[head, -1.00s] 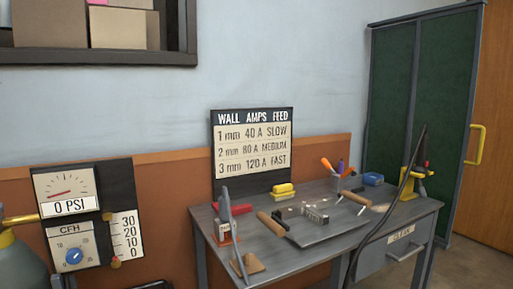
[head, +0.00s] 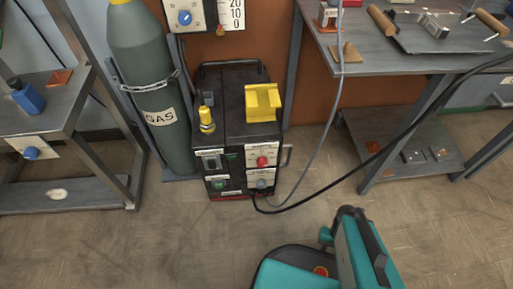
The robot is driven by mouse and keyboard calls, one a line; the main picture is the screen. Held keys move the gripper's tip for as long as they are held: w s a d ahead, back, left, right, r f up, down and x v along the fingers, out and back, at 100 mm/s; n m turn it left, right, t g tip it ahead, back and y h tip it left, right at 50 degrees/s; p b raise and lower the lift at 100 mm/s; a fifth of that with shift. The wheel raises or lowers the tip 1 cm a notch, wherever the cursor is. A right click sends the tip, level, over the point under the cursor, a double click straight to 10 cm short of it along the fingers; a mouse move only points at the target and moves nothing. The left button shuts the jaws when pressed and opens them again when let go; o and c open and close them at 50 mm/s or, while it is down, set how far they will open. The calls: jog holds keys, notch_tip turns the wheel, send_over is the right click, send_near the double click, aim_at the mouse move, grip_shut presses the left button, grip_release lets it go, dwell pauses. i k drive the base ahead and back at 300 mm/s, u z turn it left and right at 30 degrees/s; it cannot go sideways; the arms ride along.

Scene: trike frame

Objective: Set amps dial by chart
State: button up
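A dark welding machine (head: 237,122) stands on the floor in the middle of the head view, below the gauge panel. Its front carries a red knob (head: 262,161) at upper right, a blue-grey knob (head: 261,183) below it and a green knob (head: 218,184) at lower left. Their labels and settings are too small to read, so I cannot tell which is the amps dial. The wall chart is out of view now. My teal arm shows at the bottom right, apart from the machine. My gripper is not in view.
A chained gas cylinder (head: 152,90) stands left of the machine. A yellow bracket (head: 263,102) sits on its top. A black cable (head: 335,187) and a grey hose run right. Workbenches flank both sides. Floor in front (head: 190,245) is clear.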

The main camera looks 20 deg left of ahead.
aim_at(262, 162)
jog(key=u, duration=4.15)
jog(key=i, duration=0.1)
jog(key=z, duration=3)
